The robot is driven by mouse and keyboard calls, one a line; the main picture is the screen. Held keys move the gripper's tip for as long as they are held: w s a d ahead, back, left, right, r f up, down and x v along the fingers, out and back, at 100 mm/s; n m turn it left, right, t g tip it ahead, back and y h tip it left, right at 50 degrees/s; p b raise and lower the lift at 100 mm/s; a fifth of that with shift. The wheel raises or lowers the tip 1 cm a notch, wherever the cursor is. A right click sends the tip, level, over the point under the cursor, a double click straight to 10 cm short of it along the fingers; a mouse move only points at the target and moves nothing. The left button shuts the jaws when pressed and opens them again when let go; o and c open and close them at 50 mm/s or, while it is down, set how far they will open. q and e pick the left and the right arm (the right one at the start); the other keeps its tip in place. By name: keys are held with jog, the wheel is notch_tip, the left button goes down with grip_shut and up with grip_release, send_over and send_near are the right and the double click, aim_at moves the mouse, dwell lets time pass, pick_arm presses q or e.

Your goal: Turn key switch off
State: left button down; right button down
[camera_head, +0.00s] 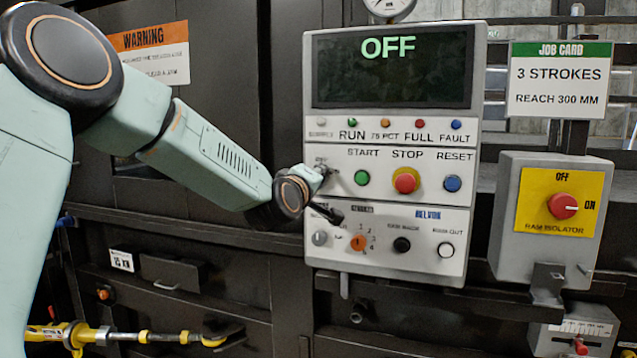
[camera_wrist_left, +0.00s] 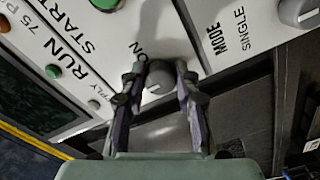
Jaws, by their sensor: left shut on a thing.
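The key switch (camera_wrist_left: 155,86) is a small grey knob on the white panel in the left wrist view, beside the printed word ON. My left gripper (camera_wrist_left: 160,74) has one finger on each side of it and is shut on it. In the head view my left gripper (camera_head: 326,176) reaches the left edge of the control panel (camera_head: 392,208), left of the green START button (camera_head: 362,177), and hides the key switch there. The display (camera_head: 390,66) reads OFF. The key's exact angle is hard to tell. My right gripper is not in view.
Below the gripper are a grey selector (camera_head: 320,238) and an orange selector (camera_head: 358,243). The red STOP button (camera_head: 405,181) and blue RESET button (camera_head: 452,183) are to the right. A red isolator knob (camera_head: 563,206) on a yellow plate stands further right.

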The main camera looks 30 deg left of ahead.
pick_arm(q)
jog(key=c, duration=1)
grip_release()
jog(key=shift+s, duration=0.1)
jog(key=shift+v, duration=3.65)
jog(key=shift+s, duration=0.1)
